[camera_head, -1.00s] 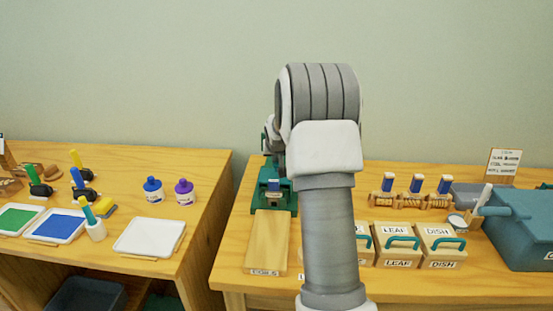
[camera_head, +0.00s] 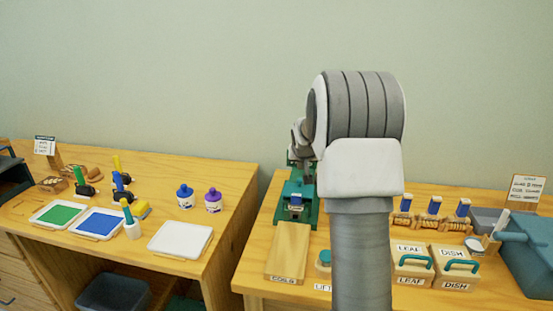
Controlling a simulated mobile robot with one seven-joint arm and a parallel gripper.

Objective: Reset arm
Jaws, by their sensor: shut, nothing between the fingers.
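My arm (camera_head: 362,240) rises from the bottom of the head view, right of centre, to a thick grey and white elbow (camera_head: 360,105). Beyond the elbow it folds away from the camera. A small grey part of my far arm shows at the elbow's left side, above a green device on the right table. My gripper's fingers cannot be made out; they are hidden behind my arm.
The right table (camera_head: 255,270) holds the green device (camera_head: 297,203), a wooden board (camera_head: 289,250), lidded boxes (camera_head: 455,268) and a teal bin (camera_head: 530,255). The left table (camera_head: 225,240) holds paint trays (camera_head: 58,214) and two bottles (camera_head: 185,197). A gap separates the tables.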

